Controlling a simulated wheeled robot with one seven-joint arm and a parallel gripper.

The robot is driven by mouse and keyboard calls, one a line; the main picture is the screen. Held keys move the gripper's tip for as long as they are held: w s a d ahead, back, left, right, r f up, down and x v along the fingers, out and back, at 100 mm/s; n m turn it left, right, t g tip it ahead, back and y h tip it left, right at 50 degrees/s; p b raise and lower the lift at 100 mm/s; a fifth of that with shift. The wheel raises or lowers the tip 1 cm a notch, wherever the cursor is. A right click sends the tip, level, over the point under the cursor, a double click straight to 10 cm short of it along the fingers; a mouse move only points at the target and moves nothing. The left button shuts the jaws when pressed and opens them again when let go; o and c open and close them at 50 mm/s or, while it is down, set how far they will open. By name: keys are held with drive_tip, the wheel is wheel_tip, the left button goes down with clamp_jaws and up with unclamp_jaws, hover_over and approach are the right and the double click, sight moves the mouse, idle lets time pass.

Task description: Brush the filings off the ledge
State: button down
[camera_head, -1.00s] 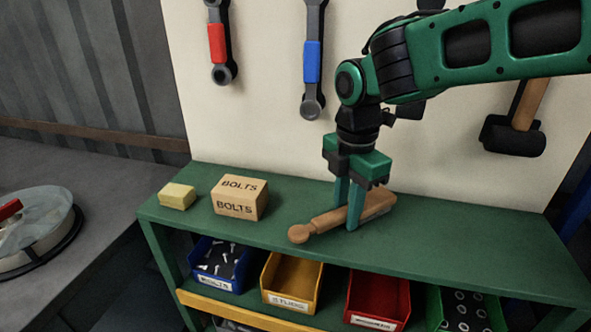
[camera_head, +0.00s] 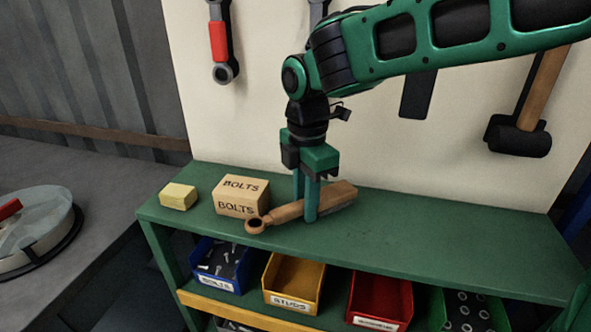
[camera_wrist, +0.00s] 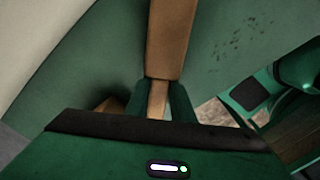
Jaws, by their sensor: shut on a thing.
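My gripper (camera_head: 304,207) is shut on the handle of a wooden brush (camera_head: 335,198) over the green ledge (camera_head: 430,235). The brush lies nearly level, its ringed handle end at left and its wide head at right. Its bristles are not visible, and I cannot tell whether it touches the ledge. In the wrist view the brush head (camera_wrist: 168,40) points away from my fingers (camera_wrist: 158,103). Dark specks like filings (camera_wrist: 236,44) lie on the ledge right of the head there, apart from it. I cannot make them out clearly in the head view.
A BOLTS box (camera_head: 240,196) stands close beside the handle end, with a yellow block (camera_head: 178,196) farther left. Blue (camera_head: 220,265), yellow (camera_head: 293,283) and red (camera_head: 380,300) bins sit below the front edge. A hammer (camera_head: 520,135) hangs behind. The ledge's right side is clear.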

drive_tip(key=shift+w+a, duration=0.15)
drive_tip(key=shift+a, duration=0.3)
drive_tip(key=shift+a+r, duration=0.1)
drive_tip(key=shift+a, duration=0.1)
wheel_tip(320, 180, up, 3)
drive_tip(key=shift+f, duration=0.1)
drive_tip(key=shift+d+r, duration=0.1)
drive_tip(key=shift+r, duration=2.5)
